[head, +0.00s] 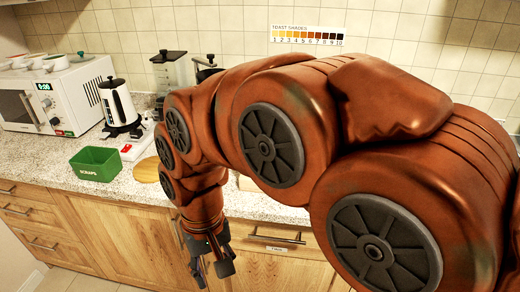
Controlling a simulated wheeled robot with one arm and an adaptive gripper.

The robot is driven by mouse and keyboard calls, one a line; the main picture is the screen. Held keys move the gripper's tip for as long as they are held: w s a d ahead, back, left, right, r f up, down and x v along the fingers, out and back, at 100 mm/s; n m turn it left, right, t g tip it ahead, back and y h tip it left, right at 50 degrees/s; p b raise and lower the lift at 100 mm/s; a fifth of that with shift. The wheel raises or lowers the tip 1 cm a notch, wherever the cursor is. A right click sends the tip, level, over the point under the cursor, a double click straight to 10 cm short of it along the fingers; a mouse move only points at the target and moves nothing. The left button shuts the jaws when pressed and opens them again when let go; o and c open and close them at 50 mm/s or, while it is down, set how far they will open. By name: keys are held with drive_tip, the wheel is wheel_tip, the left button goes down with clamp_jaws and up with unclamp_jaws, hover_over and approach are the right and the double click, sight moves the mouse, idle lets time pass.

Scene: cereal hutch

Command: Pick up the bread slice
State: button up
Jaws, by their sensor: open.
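No bread slice can be made out in the head view. My copper-coloured arm covers the middle and right of the picture and hides much of the counter (30,158) behind it. My gripper (213,276) is open and empty. It points down in front of the wooden cabinet drawers, at the lower middle of the view. A round wooden board (146,170) lies on the counter, partly hidden by my arm.
A green scraps bin (96,164) stands on the counter at left. Behind it are a white microwave (50,98), a kettle (118,104) and a dark appliance (168,72). A toast shades chart (307,35) hangs on the tiled wall. The left front counter is clear.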

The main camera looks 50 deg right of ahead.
drive_tip(key=w+d+r+m+t+y, duration=0.1)
drive_tip(key=w+d+r+m, duration=0.2)
drive_tip(key=w+d+m, duration=0.45)
drive_tip(key=w+d+r+m+t+y, duration=0.1)
drive_tip(key=w+d+r+m, duration=0.3)
drive_tip(key=w, duration=0.7)
drive_tip(key=w+d+m+t, duration=0.1)
drive_tip(key=d+m, duration=0.3)
drive_tip(key=d, duration=0.5)
drive_tip(key=w+d+m+t, duration=0.1)
drive_tip(key=d+m, duration=0.4)
drive_tip(key=d, duration=0.4)
drive_tip(key=w+d+f+m+t+p, duration=0.1)
drive_tip(key=w+d+m, duration=0.1)
drive_tip(key=d+m, duration=0.3)
drive_tip(key=shift+d+f, duration=0.1)
drive_tip(key=shift+d, duration=1.85)
drive_tip(key=shift+d+f, duration=0.1)
drive_tip(key=shift+d, duration=0.05)
drive_tip(key=shift+w+f+m, duration=0.1)
drive_tip(key=shift+f+m, duration=0.1)
drive_tip(key=shift+m, duration=0.05)
drive_tip(key=shift+p+x, duration=1.3)
drive_tip(key=shift+x, duration=2.3)
clamp_jaws()
